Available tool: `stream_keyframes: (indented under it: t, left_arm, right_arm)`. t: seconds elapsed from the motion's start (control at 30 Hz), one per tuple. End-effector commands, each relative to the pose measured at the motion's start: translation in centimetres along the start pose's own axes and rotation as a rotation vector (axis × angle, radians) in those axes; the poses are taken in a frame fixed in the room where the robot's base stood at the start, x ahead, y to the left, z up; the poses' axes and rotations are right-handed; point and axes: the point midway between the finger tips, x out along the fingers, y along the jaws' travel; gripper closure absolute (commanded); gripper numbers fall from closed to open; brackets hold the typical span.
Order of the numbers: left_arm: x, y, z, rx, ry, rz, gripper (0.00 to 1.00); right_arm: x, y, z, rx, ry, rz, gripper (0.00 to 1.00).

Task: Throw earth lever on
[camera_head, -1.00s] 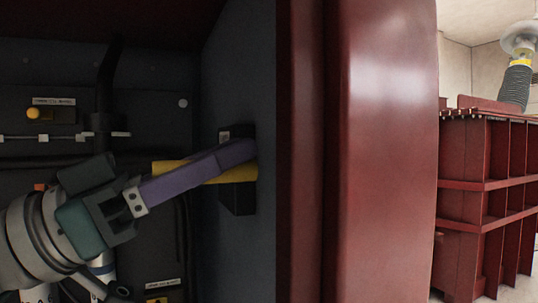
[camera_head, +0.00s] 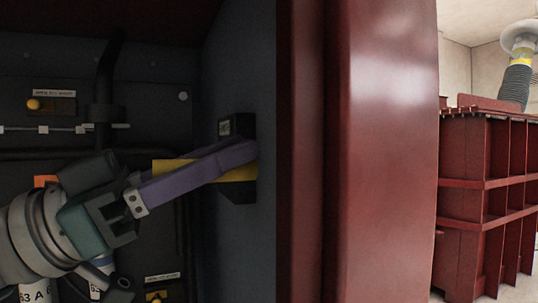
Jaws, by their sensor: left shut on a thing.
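The earth lever (camera_head: 240,174) is a yellow bar on a black mount (camera_head: 242,127) on the right inner wall of the dark cabinet. My left gripper (camera_head: 245,153) reaches in from the left with purple fingers. The fingers are shut on the yellow lever near the wall and hide part of it. The lever's yellow end shows to the left, behind the fingers. My right gripper is not in view.
The red cabinet edge (camera_head: 380,150) stands close to the right of the lever. On the back panel are a yellow knob (camera_head: 33,104), a black pipe (camera_head: 108,75) and labelled parts. A red ribbed transformer (camera_head: 485,200) stands outside, at the right.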

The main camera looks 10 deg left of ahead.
Motion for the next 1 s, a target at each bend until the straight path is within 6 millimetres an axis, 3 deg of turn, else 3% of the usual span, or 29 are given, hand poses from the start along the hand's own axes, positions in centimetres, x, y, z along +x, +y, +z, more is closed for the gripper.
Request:
stream_keyframes:
  t: [0.03,0.5,1.0]
  left_arm:
    - [-0.4,0.1,1.0,0.029,-0.001,0.013,1.00]
    - [-2.3,0.1,5.5,0.342,-0.001,0.141,1.00]
    - [-2.9,-0.5,6.9,0.473,-0.004,0.196,1.00]
  right_arm:
    - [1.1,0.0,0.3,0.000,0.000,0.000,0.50]
    - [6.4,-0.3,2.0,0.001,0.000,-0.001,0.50]
    - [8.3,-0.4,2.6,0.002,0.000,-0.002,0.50]
